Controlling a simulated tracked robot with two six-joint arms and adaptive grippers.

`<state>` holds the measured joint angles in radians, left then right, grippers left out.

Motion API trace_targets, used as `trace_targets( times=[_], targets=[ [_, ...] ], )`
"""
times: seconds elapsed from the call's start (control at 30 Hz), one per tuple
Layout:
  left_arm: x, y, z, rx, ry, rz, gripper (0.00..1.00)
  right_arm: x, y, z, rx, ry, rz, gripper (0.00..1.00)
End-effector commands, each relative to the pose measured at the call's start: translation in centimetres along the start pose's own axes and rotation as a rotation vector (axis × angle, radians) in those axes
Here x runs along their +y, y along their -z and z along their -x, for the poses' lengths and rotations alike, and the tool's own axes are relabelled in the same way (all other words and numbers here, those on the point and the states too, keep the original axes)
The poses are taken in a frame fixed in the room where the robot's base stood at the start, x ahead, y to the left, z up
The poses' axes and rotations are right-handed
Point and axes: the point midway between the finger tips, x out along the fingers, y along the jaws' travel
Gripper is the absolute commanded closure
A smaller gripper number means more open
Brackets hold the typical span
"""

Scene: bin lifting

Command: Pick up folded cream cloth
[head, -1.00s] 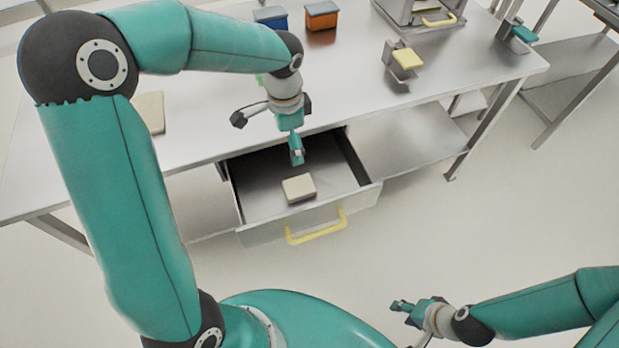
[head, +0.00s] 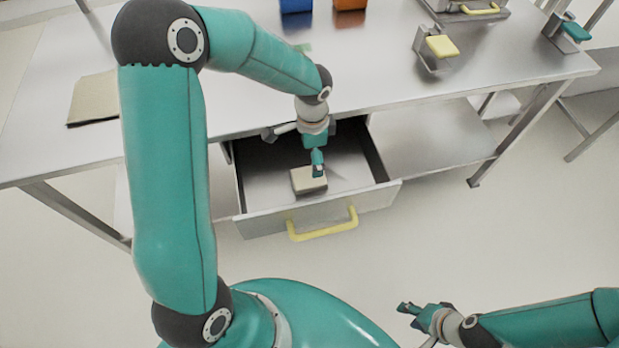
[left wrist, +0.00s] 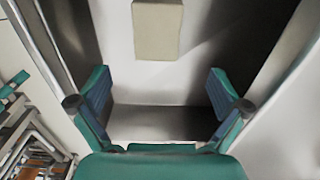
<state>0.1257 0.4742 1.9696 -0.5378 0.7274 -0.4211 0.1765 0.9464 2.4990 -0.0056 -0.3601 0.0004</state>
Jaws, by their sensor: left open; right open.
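The folded cream cloth (head: 306,182) is a small block lying in the open drawer, near its front. It also shows in the left wrist view (left wrist: 157,28) at the top middle, on the drawer floor. My left gripper (head: 318,170) reaches down into the drawer and partly covers the cloth in the head view. In the left wrist view its open fingers (left wrist: 158,82) stand wide apart with nothing between them, and the cloth lies ahead of them. My right gripper (head: 405,307) is open and empty, out over the floor at the lower right.
The drawer's front (head: 345,208) carries a yellow handle (head: 322,226), and its side walls stand close around my left gripper. On the metal table (head: 210,110) are a flat beige piece (head: 92,100), a blue bin (head: 296,5), an orange bin (head: 349,5) and a yellow-topped holder (head: 440,46).

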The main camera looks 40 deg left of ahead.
Motion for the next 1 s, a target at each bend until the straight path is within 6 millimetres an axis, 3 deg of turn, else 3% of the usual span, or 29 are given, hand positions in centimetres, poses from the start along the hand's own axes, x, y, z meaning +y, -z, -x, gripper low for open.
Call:
trace_targets(
  times=[0.1, 0.37, 0.7, 1.0],
  targets=[
    [0.0, 0.0, -2.1, -0.002, -0.002, 0.000, 0.00, 0.0, 0.0, -0.1, 0.000, 0.000, 0.000, 0.57],
    [0.1, 0.1, -3.7, -0.001, -0.001, 0.000, 0.00, 0.0, 0.0, -0.1, 0.000, 0.000, 0.000, 0.57],
    [0.5, 0.5, -8.0, -0.001, -0.002, -0.001, 0.00, -0.1, 0.0, 0.1, 0.000, 0.000, 0.000, 0.57],
    [0.4, 0.5, -8.4, 0.002, 0.000, 0.000, 0.00, -0.1, 0.0, 0.1, 0.000, 0.000, 0.000, 0.57]
  ],
)
